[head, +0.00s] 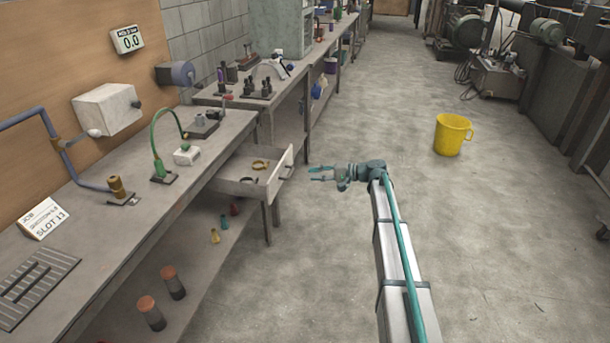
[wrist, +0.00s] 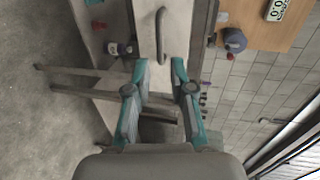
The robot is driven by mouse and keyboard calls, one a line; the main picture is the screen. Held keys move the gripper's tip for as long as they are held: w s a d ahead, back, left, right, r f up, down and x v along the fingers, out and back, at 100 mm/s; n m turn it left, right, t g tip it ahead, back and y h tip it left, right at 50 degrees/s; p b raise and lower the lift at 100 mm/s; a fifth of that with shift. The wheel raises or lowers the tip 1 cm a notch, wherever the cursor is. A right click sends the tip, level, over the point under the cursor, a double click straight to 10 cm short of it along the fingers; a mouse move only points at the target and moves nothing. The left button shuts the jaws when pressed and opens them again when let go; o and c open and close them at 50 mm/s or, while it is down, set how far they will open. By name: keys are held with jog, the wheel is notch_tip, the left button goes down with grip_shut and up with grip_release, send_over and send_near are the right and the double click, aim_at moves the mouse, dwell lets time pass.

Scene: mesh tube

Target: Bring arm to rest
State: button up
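My gripper (head: 322,174) is at the end of my outstretched arm, over the floor to the right of the open drawer (head: 262,187). Its teal fingers point left toward the drawer front. In the wrist view my gripper (wrist: 160,85) has its fingers apart with nothing held between them. The drawer's handle (wrist: 160,36) shows just beyond the fingertips, apart from them. In the head view a clear gap lies between the fingertips and the drawer. The drawer holds a yellow ring-like item (head: 261,165) and a small dark item (head: 249,180).
The long workbench (head: 130,222) runs along the left, with bottles on its lower shelf. A yellow bucket (head: 452,135) stands on the floor to the right. Machinery (head: 497,75) lines the far right. The concrete floor around my arm is clear.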

jog(key=shift+s+d+r, duration=0.15)
jog(key=shift+s+d, duration=0.1)
jog(key=shift+d, duration=0.4)
jog(key=s+d+f+g+h+p, duration=0.2)
jog(key=s+f+g+h, duration=0.5)
jog(key=s+f, duration=2.3)
jog(key=s+f+n+g+h+p, duration=0.1)
jog(key=s+f+h, duration=0.1)
jog(key=s, duration=1.1)
jog(key=s+d+f+n+g+h+p, duration=0.1)
jog(key=s+f+g+h, duration=0.1)
jog(key=s, duration=1.2)
jog(key=s+d+f+n+g+h+p, duration=0.1)
jog(key=s+f+h, duration=0.2)
jog(key=s, duration=1.1)
jog(key=shift+f+n+g+h, duration=0.3)
jog(key=shift+n+g+h, duration=0.1)
